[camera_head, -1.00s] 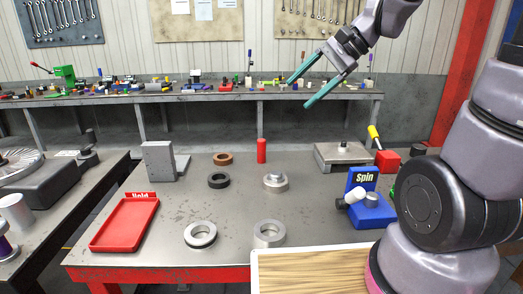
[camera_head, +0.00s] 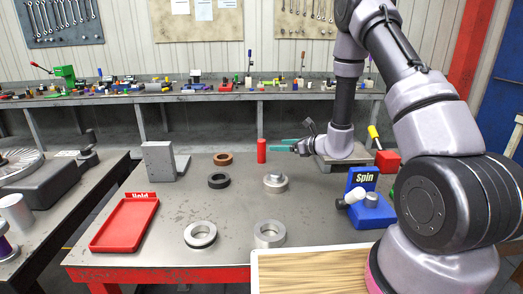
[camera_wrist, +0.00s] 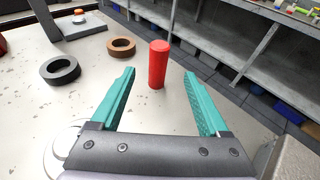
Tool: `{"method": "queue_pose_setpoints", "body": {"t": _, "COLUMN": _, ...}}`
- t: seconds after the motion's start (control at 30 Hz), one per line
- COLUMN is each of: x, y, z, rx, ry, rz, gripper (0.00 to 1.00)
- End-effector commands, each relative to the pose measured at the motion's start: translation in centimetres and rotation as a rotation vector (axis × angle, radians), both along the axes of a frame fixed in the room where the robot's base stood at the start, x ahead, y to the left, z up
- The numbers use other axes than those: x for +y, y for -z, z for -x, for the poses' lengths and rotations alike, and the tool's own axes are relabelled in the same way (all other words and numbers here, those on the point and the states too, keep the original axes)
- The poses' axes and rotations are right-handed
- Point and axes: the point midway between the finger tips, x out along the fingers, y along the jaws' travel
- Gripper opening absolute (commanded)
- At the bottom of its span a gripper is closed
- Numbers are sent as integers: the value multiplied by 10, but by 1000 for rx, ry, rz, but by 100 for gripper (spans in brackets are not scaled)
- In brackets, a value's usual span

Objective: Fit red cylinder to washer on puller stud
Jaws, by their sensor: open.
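The red cylinder (camera_head: 261,150) stands upright on the table toward its back edge. In the wrist view the red cylinder (camera_wrist: 158,62) appears between and just beyond the teal fingertips. My gripper (camera_head: 284,146) is low, just right of the cylinder, pointing left at it. Its fingers are apart and empty in the wrist view (camera_wrist: 160,76). A silver stepped round piece (camera_head: 275,184) sits in front of the cylinder. A black ring (camera_head: 218,181) and a brown ring (camera_head: 223,159) lie to the left. I cannot tell which piece is the washer on the puller stud.
A metal block (camera_head: 325,163) is partly hidden behind my arm. A grey bracket (camera_head: 159,161) stands left and a red tray (camera_head: 125,224) front left. A blue "Spin" stand (camera_head: 369,212) is right.

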Motion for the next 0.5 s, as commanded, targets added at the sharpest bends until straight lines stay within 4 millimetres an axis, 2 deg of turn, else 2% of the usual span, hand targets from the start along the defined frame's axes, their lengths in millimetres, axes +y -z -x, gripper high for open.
{"method": "queue_pose_setpoints", "body": {"t": 0.3, "x": 29, "y": 17, "z": -30, "rx": 2, "ry": 9, "rz": -1, "gripper": 78}}
{"method": "queue_pose_setpoints", "body": {"t": 0.5, "x": 39, "y": 21, "z": -40, "rx": 3, "ry": 10, "rz": -1, "gripper": 78}}
